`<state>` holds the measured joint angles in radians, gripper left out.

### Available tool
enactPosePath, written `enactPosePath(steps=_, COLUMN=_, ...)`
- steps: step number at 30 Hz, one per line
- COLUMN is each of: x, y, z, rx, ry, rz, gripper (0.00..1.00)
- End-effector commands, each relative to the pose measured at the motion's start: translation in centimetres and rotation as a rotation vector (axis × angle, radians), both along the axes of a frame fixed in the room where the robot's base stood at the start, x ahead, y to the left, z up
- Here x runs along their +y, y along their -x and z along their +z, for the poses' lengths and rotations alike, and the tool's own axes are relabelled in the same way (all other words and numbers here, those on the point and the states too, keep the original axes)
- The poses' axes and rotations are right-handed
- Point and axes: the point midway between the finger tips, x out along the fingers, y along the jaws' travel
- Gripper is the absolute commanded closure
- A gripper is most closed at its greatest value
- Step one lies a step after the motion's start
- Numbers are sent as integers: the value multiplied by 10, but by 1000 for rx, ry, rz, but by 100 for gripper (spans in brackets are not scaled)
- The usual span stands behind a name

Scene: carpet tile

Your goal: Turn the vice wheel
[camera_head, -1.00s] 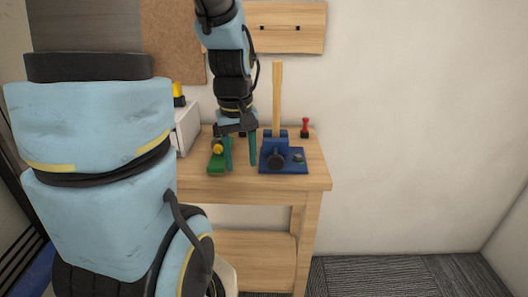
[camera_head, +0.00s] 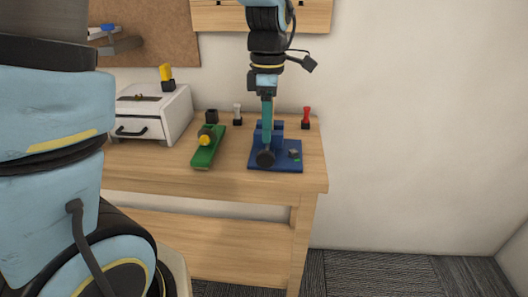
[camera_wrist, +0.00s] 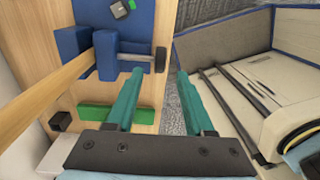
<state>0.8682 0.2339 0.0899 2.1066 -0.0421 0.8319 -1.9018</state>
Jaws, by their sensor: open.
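The blue vice (camera_head: 281,163) sits near the right end of the wooden bench, and it also shows in the wrist view (camera_wrist: 104,52). Its dark round wheel (camera_head: 265,158) is at the front. In the wrist view the wheel (camera_wrist: 160,60) shows edge-on in the gap between my fingertips, at about their reach; I cannot tell whether they touch it. My gripper (camera_head: 267,128) is open, with teal fingers seen nearly edge-on above the wheel in the head view. The open fingers show in the wrist view (camera_wrist: 160,76). A wooden bar (camera_wrist: 45,85) stands in the vice jaws, hidden behind my arm in the head view.
A green block tool with a yellow knob (camera_head: 207,150) lies left of the vice. A white drawer box (camera_head: 150,115) stands farther left. A red-handled item (camera_head: 306,117) and a pale-handled one (camera_head: 238,115) stand at the back. Carpet (camera_head: 400,274) right of the bench is clear.

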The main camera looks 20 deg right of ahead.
Motion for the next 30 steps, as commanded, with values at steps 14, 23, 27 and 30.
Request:
enactPosePath(steps=14, x=2, y=2, z=-74, rx=1, ry=-2, rz=0, gripper=47)
enactPosePath(steps=23, x=1, y=2, z=-79, rx=-1, ry=0, rz=-1, gripper=47)
enactPosePath(steps=27, x=1, y=2, z=-79, rx=-1, ry=0, rz=-1, gripper=55)
enactPosePath(steps=30, x=1, y=2, z=-79, rx=-1, ry=0, rz=-1, gripper=66)
